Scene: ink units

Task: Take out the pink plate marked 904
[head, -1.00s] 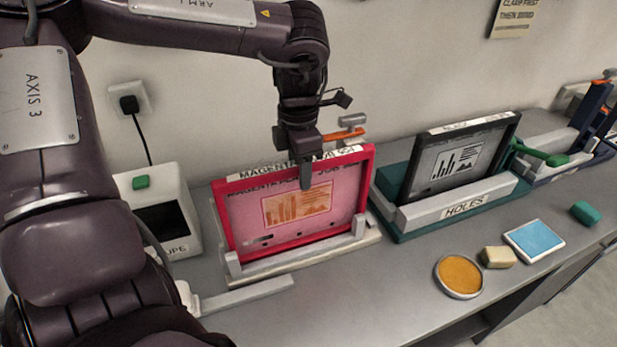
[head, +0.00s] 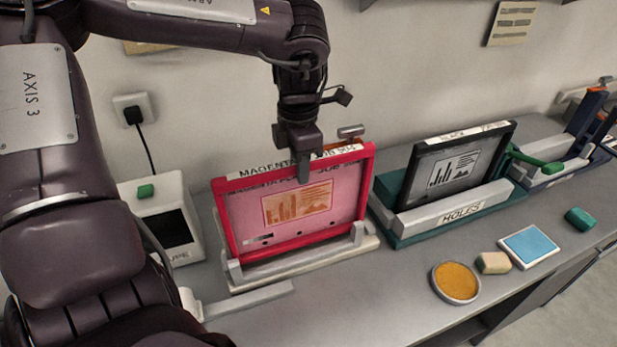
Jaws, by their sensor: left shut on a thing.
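The pink plate (head: 342,205) is a red-pink framed panel with an orange printed picture. Its white top label starts with MAGENTA; the number is partly covered by my gripper and too small to read surely. The plate stands nearly upright in a pale grey stand (head: 262,295), its lower edge still between the stand's posts. My left gripper (head: 303,178) is shut on the plate's top edge near the middle. My right gripper is not in view.
A black plate (head: 487,160) stands in a green holder marked HOLES (head: 400,237) to the right, with a blue stand (head: 575,150) beyond. A round orange pad (head: 457,280), pale block (head: 493,263), blue pad (head: 530,246) and green block (head: 580,219) lie in front. A white box (head: 170,215) is left.

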